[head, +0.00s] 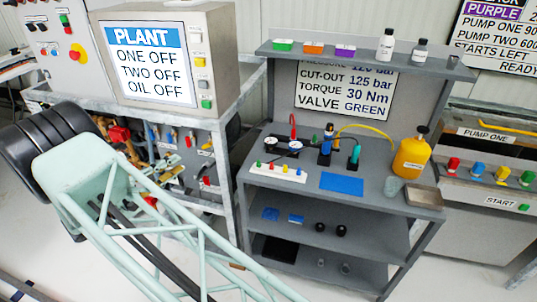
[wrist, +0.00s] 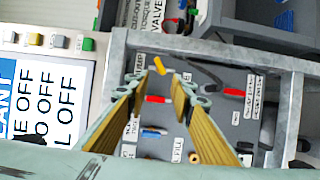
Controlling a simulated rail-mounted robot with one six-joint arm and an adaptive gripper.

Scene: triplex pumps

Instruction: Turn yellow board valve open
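In the wrist view a short yellow lever (wrist: 160,66), which I take for the yellow board valve, sits on a grey board (wrist: 215,130) near its upper edge, tilted. My gripper (wrist: 159,88) has its two fingers spread, with nothing between the pads that I can see it holding. The yellow lever shows just beyond the gap between the fingertips, and I cannot tell whether either finger touches it. A red lever (wrist: 157,99) and a blue lever (wrist: 153,131) show on the board between the fingers.
Another red lever (wrist: 233,92) is right of the fingers. A grey metal frame (wrist: 215,50) borders the board. The PLANT panel (head: 150,62) stands above the valve area. A grey workbench (head: 340,205) with a yellow bottle (head: 411,156) stands to the right.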

